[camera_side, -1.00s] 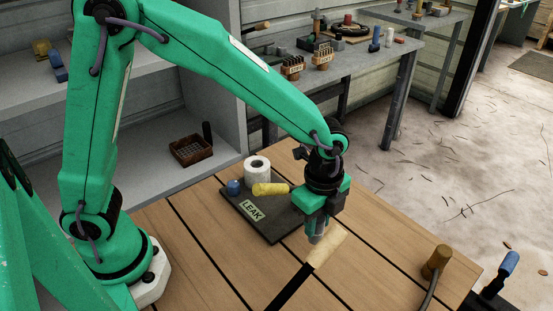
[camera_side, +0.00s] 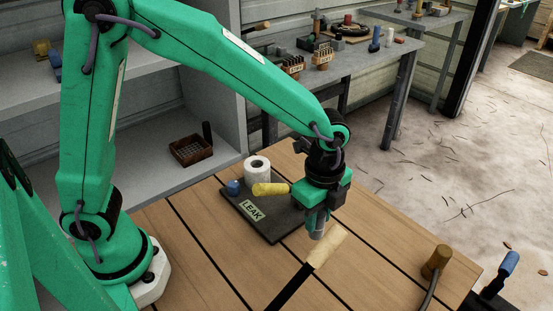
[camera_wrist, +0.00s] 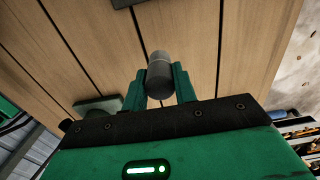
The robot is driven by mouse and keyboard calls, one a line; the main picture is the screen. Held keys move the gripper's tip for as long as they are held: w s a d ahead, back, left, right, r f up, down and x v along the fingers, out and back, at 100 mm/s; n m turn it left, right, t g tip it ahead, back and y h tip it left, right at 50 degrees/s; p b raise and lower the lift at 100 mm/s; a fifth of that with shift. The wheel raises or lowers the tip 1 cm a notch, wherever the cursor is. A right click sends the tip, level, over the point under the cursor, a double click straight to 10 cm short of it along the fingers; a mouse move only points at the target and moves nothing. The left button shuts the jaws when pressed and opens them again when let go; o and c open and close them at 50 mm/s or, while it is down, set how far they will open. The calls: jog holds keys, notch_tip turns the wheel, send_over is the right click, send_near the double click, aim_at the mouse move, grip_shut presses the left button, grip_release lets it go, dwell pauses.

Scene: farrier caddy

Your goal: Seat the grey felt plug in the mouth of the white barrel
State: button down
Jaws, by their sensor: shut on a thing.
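The grey felt plug (camera_wrist: 159,72) is held between the two green fingers of my gripper (camera_wrist: 160,88) in the wrist view. In the side view my gripper (camera_side: 317,228) points down with the plug's grey end (camera_side: 317,234) showing under the fingers, close to the wooden handle in the picture. The white barrel (camera_side: 258,176) stands upright at the back of a dark board (camera_side: 262,224), its dark round mouth facing up. My gripper is to the right of the barrel and nearer the camera, apart from it. I cannot make out the barrel in the wrist view.
A yellow cylinder (camera_side: 270,189) lies in front of the barrel and a blue piece (camera_side: 233,187) stands left of it. A wooden-handled tool (camera_side: 327,246) is on the front planks. A brown-headed tool (camera_side: 436,259) lies at right. The planks between are clear.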

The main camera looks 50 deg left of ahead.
jog(key=shift+r, duration=0.15)
notch_tip(320, 180, up, 14)
jog(key=w+a+n, duration=0.2)
jog(key=a+n, duration=0.1)
jog(key=a, duration=1)
jog(key=w+a+n, duration=0.2)
jog(key=a+n, duration=0.1)
jog(key=a, duration=0.9)
jog(key=shift+a+f, duration=0.25)
jog(key=shift+f, duration=0.85)
jog(key=shift+a+f, duration=0.25)
jog(key=shift+f, duration=0.85)
jog(key=shift+f, duration=2.45)
jog(key=shift+f, duration=0.25)
